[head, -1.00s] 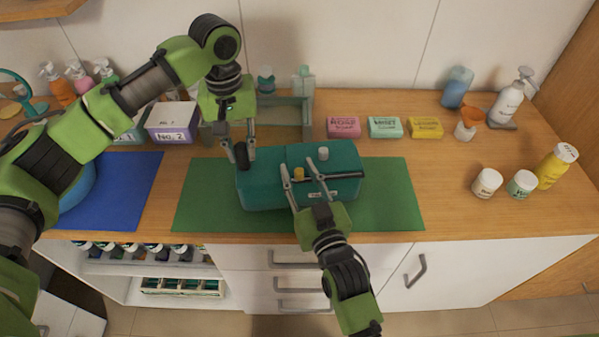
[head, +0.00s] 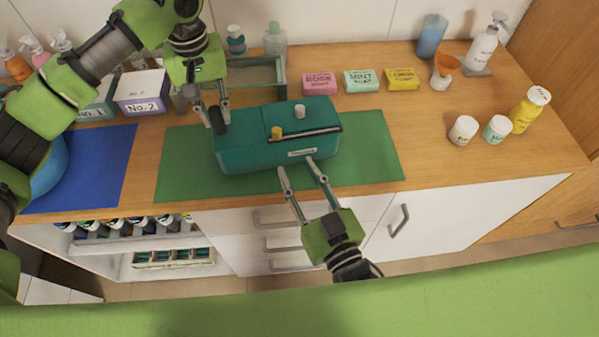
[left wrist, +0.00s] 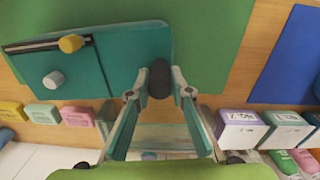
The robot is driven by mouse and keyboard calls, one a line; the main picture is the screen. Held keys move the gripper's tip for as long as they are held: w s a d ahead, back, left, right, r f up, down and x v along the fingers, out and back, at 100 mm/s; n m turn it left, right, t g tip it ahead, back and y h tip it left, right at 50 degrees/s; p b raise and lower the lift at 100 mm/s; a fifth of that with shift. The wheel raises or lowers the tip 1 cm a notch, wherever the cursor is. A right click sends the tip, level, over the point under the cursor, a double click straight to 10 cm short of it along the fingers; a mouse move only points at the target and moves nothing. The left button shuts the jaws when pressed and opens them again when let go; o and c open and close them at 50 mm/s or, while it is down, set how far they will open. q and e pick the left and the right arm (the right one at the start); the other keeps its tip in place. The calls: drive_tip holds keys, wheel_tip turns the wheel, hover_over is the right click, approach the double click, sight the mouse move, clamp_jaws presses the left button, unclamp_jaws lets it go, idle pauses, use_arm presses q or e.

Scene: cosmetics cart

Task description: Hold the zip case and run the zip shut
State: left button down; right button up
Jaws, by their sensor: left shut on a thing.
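The teal zip case (head: 245,150) lies on the green mat (head: 370,150), also seen in the left wrist view (left wrist: 130,55). A dark zip track crosses its top on the right half, with a yellow pull (head: 276,133) at the track's left end. A pale round knob (head: 300,111) stands behind the track. My left gripper (head: 216,118) is shut on the dark grip tab (left wrist: 160,78) at the case's left end. My right gripper (head: 298,166) is open and empty at the case's front side, apart from the pull.
Pink, mint and yellow soap boxes (head: 364,81) stand behind the mat. Bottles and jars (head: 463,130) are at the right. A blue mat (head: 90,170) and a box marked No. 2 (head: 142,92) are at the left.

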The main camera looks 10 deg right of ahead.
use_arm(q)
drive_tip(key=c, duration=1.7)
unclamp_jaws()
